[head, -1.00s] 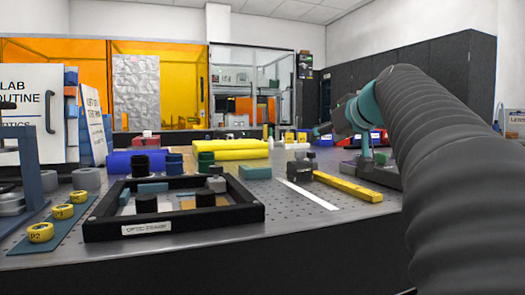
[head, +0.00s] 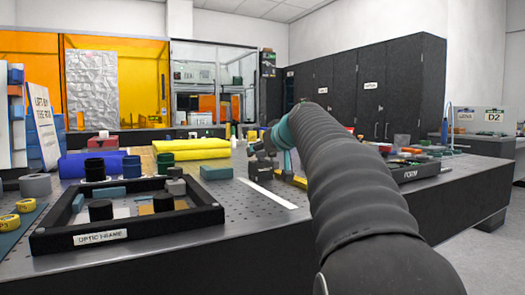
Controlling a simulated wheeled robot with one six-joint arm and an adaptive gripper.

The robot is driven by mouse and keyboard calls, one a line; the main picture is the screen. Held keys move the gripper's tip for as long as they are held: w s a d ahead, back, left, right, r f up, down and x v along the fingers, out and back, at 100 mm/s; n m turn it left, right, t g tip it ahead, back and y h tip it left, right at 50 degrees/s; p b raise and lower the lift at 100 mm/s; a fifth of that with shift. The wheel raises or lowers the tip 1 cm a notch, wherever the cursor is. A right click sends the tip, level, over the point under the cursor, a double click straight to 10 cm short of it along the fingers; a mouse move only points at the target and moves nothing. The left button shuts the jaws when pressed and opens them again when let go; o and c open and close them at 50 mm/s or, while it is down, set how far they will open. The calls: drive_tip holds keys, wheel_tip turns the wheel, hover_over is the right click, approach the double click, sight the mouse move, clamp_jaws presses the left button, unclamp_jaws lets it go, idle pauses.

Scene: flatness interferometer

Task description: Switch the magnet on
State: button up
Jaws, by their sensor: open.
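A small dark block (head: 262,170) stands on the perforated table between a white strip and a yellow bar; it may be the magnet, but no switch or label on it can be made out. My arm reaches away from me, with its teal wrist in front of the yellow bar. My gripper (head: 262,146) is small and dark at the arm's far end, just above or behind the block in the picture. It is open. My wrist partly hides it, and I cannot tell whether it touches the block.
A black optic frame (head: 130,237) holding several parts lies at the front left. The white strip (head: 264,193) and yellow bar (head: 292,180) lie near the block. Yellow rolls (head: 190,150) are behind. A black tray (head: 412,172) labelled FORM is at the right edge.

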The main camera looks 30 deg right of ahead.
drive_tip(key=shift+w, duration=0.1)
clamp_jaws()
